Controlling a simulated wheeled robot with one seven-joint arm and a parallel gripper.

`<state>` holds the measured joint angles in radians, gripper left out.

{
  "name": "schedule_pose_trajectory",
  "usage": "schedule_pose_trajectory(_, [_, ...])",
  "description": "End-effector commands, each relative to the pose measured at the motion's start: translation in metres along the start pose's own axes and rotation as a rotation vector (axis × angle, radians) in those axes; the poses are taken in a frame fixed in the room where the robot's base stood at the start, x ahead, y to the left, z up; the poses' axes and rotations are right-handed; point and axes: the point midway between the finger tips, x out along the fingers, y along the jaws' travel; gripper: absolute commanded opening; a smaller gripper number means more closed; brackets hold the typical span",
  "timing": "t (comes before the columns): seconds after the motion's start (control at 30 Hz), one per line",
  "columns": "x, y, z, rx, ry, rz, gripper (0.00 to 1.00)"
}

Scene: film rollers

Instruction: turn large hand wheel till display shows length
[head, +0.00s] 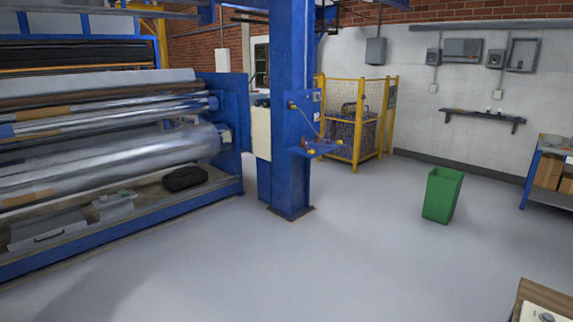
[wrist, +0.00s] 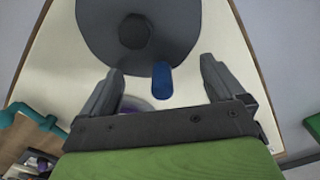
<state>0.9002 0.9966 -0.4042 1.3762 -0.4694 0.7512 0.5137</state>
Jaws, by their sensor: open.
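In the wrist view a large dark grey disc, the hand wheel (wrist: 165,40), lies on a cream panel (wrist: 62,62), with a round dark hub (wrist: 134,31) in its middle. A blue handle (wrist: 162,82) sits at the wheel's lower edge. My gripper (wrist: 162,67) is open, one finger on each side of the blue handle, with visible gaps; I cannot tell how deep the handle reaches between them. A purple round part (wrist: 138,103) is partly hidden behind my gripper. I can make out no display reading. My gripper is not in the head view.
In the head view a wood-edged cream unit (head: 540,295) is cut off at the bottom right. A green bin (head: 442,195), a blue column (head: 290,130) and a roller machine (head: 110,150) stand around open grey floor.

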Motion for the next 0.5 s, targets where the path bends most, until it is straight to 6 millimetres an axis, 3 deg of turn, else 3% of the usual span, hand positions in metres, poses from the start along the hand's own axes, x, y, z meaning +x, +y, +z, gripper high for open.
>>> schedule_pose_trajectory(0.3, [-0.001, 0.000, 0.000, 0.000, 0.001, 0.000, 0.96])
schedule_pose_trajectory(0.5, [-0.018, 0.000, 0.000, 0.001, 0.001, 0.000, 0.96])
